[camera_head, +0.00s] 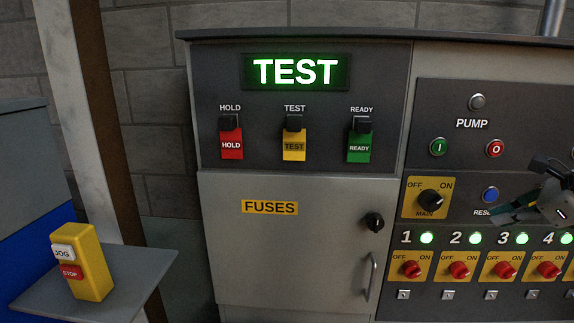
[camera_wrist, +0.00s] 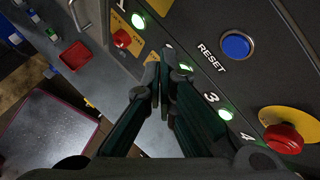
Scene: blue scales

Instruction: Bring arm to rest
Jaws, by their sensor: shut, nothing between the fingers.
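My gripper (camera_head: 492,218) is at the right of the head view, in front of the control panel, below the blue reset button and above the numbered lamps. In the wrist view my gripper (camera_wrist: 158,72) has its dark fingers close together, shut and empty. The blue reset button (camera_wrist: 236,46) is up and to the right of the fingertips there. The fingers hide part of the lamp row. I cannot tell whether the fingertips touch the panel.
The lit TEST sign (camera_head: 295,71) is above three switches. The fuse door (camera_head: 290,245) is closed. Red rotary switches (camera_head: 411,269) line the lower panel. A yellow jog/stop box (camera_head: 92,262) stands on a shelf (camera_head: 140,285) at left. Open room lies in front of the cabinet.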

